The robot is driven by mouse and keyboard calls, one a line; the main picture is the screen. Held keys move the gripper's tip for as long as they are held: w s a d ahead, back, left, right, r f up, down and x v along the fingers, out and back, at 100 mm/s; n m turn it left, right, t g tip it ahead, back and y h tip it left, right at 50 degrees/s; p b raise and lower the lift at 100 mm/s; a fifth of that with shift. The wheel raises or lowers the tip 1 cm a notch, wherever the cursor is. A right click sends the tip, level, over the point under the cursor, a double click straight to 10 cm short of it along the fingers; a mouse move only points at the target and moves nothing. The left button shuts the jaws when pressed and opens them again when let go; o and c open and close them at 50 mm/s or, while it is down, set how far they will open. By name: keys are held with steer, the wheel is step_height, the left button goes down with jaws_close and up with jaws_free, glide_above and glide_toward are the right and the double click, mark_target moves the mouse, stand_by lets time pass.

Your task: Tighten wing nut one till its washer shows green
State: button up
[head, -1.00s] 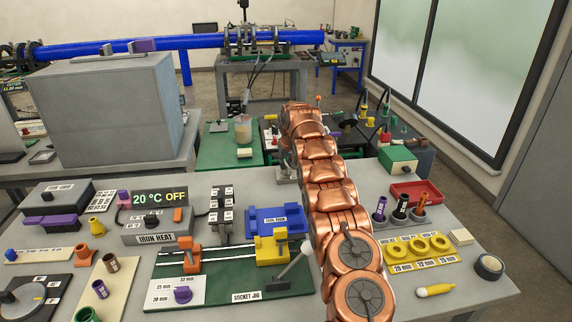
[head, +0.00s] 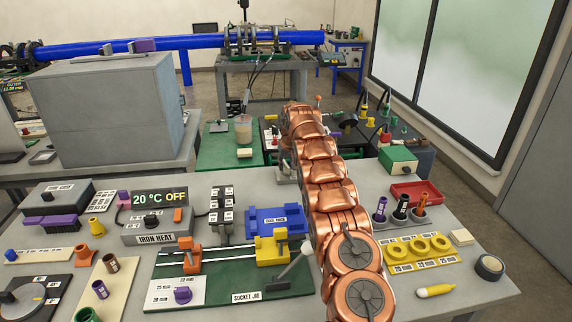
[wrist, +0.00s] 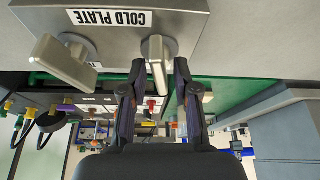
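In the wrist view, two pale metal wing nuts stand out from a grey block labelled COLD PLATE (wrist: 190,12). One wing nut (wrist: 157,64) is at the centre, its flat wing pointing toward me, with a round greyish washer (wrist: 168,43) behind it. The other wing nut (wrist: 64,62) is to its left and turned at a slant. My gripper (wrist: 160,66) has its two dark fingers on either side of the central wing, with gaps visible. I see no green on either washer, and cannot read which nut is number one. In the head view my copper arm hides the gripper.
The wrist picture looks upside down. A large grey box (head: 105,105) stands at the left.

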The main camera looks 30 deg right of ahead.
steer(key=shift+o, duration=0.2)
steer(key=shift+r, duration=0.15)
steer(key=v, duration=1.1)
steer(key=shift+s+r, duration=0.2)
steer(key=shift+r, duration=0.15)
steer(key=shift+a, duration=0.1)
